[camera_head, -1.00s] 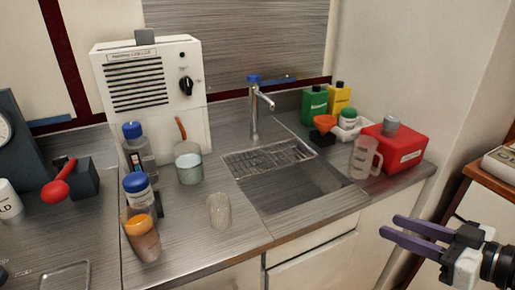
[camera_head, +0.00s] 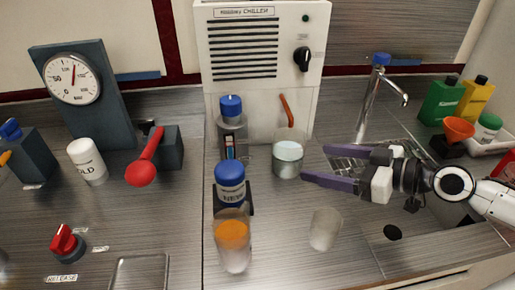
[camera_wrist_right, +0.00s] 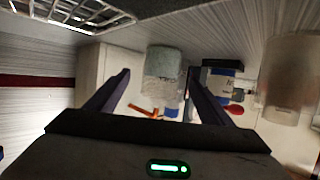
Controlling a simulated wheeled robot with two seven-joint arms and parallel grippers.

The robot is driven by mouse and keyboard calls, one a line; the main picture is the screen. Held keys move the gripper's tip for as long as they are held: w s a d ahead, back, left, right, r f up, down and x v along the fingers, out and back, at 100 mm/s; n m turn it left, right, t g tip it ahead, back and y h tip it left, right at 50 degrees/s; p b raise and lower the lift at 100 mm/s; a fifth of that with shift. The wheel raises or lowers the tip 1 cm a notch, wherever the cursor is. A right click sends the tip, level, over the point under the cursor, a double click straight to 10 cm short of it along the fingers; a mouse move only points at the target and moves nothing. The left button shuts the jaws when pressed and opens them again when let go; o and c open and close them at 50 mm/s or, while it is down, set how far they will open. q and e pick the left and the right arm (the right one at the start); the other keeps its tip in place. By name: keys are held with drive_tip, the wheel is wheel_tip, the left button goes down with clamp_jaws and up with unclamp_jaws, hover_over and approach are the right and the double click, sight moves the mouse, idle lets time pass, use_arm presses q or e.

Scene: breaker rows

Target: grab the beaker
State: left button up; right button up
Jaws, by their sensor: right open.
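A clear glass beaker (camera_head: 288,158) with pale liquid stands on the steel counter in front of the chiller, with an orange stick rising behind it. My right gripper (camera_head: 317,164) is open and reaches from the right, its purple fingers pointing left at the beaker. In the right wrist view the beaker (camera_wrist_right: 163,72) shows between the open fingers (camera_wrist_right: 160,72), ahead of their tips; contact cannot be told. A second, empty-looking clear beaker (camera_head: 325,229) stands nearer the counter's front edge. My left gripper is not in view.
The chiller (camera_head: 263,70) stands behind. The faucet (camera_head: 372,95) and sink lie behind and below my right arm.

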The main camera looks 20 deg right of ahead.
sight(303, 159)
drive_tip(key=shift+o, duration=0.8)
drive_tip(key=shift+w+a, duration=0.2)
drive_tip(key=shift+w, duration=0.25)
drive_tip(key=shift+x, duration=1.95)
drive_tip(key=shift+p+x, duration=0.6)
drive_tip(key=shift+x, duration=1.6)
drive_tip(key=shift+w+a+f, duration=0.2)
drive_tip(key=shift+a, duration=0.2)
drive_tip(key=c, duration=1.4)
drive_tip(key=shift+o, duration=0.2)
drive_tip(key=shift+r, duration=0.2)
